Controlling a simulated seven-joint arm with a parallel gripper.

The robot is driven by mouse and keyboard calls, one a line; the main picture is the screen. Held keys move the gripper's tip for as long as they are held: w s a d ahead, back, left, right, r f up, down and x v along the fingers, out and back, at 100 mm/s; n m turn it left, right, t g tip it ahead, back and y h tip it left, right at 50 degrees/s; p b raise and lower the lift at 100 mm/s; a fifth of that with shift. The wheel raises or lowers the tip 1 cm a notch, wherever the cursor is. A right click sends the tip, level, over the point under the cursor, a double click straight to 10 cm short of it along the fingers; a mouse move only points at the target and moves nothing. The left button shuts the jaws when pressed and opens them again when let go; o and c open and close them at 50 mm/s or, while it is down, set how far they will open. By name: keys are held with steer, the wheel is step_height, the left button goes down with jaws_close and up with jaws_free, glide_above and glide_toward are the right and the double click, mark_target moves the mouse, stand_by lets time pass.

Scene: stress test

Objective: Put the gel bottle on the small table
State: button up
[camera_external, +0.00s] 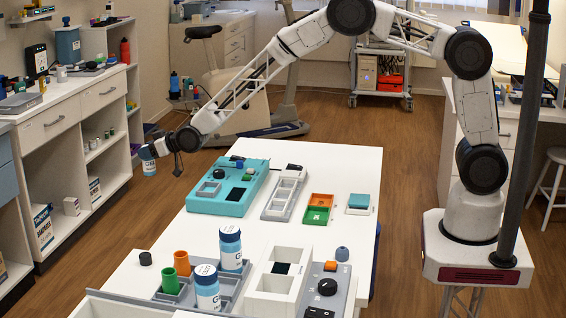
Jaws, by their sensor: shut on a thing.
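My gripper (163,146) is at the left of the view, in the gap between the long white table and the left counter. It is shut on the gel bottle (149,166), which has a white and blue label. The bottle hangs roughly upright above the floor, clear of both furniture pieces. Its top is partly hidden at the gripper. A small table-like surface (186,101) with a dark blue bottle stands beside the exercise bike, partly hidden. I cannot tell for certain that it is the small table.
The long white table (335,165) holds a teal panel (228,187), trays, and two similar blue-and-white bottles (231,249) in a grey rack. The left counter (85,100) and its shelves stand close to the gripper. The exercise bike (268,105) stands behind. Floor (325,115) shows beyond the table.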

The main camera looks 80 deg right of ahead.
stand_by(0.4)
steer(key=shift+s+d+r, duration=0.2)
steer(key=shift+s+r, duration=0.3)
steer(key=shift+s, duration=0.05)
steer(key=d+v, duration=0.2)
steer(key=v, duration=1.6)
steer(key=d+v, duration=0.3)
steer(key=v, duration=1.5)
steer(key=s+f, duration=0.2)
steer(key=s, duration=1)
steer(key=s+a+f, duration=0.1)
steer(key=s+f, duration=0.2)
steer(key=s, duration=1)
steer(key=s+a+f, duration=0.1)
steer(key=s+f, duration=0.1)
steer(key=s, duration=1)
steer(key=shift+s+a+f, duration=0.15)
steer(key=shift+s+f, duration=0.15)
steer(key=shift+s, duration=0.05)
steer(key=shift+w, duration=0.65)
steer(key=w+d+f, duration=0.1)
steer(key=w, duration=1.3)
steer(key=shift+d+f, duration=0.15)
steer(key=shift+f, duration=0.05)
